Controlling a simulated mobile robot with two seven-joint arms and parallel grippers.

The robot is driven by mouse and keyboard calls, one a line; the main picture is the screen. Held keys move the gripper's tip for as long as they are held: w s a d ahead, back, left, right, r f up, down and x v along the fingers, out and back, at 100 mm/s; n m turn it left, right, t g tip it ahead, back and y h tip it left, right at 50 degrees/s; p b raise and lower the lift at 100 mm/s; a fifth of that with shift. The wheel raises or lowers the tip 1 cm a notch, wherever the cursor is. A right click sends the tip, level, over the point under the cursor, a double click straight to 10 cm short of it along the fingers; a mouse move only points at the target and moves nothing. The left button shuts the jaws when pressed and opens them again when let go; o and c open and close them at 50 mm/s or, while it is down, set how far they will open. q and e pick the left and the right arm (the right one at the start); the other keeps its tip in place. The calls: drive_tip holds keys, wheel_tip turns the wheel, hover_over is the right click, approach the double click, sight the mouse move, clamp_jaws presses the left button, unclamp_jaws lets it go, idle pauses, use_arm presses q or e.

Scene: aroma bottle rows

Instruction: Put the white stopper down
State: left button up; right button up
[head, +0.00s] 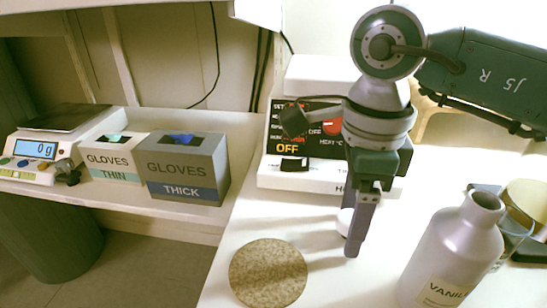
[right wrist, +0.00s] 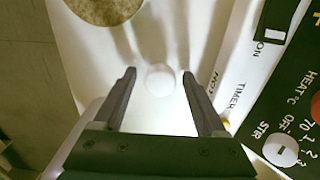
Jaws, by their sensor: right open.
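The white stopper (right wrist: 159,78) is a small round white piece on the white bench top. In the head view the stopper (head: 345,221) is partly hidden behind the fingers of my right gripper (head: 357,246). My right gripper points down, and in the right wrist view it (right wrist: 157,72) is open, with one finger on each side of the stopper and a gap to both. The stopper appears to rest on the bench, near the front of the heater. My left gripper is not in view.
A round speckled mat (head: 268,273) lies left of the gripper. A hotplate unit (head: 275,178) stands behind it. A silver vanilla bottle (head: 452,250), open at the neck, stands at right. Glove boxes (head: 187,165) and a scale (head: 30,172) sit on the left shelf.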

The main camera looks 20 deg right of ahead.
wheel_tip(320, 180, up, 12)
drive_tip(key=p, duration=0.2)
drive_tip(key=shift+r, duration=0.1)
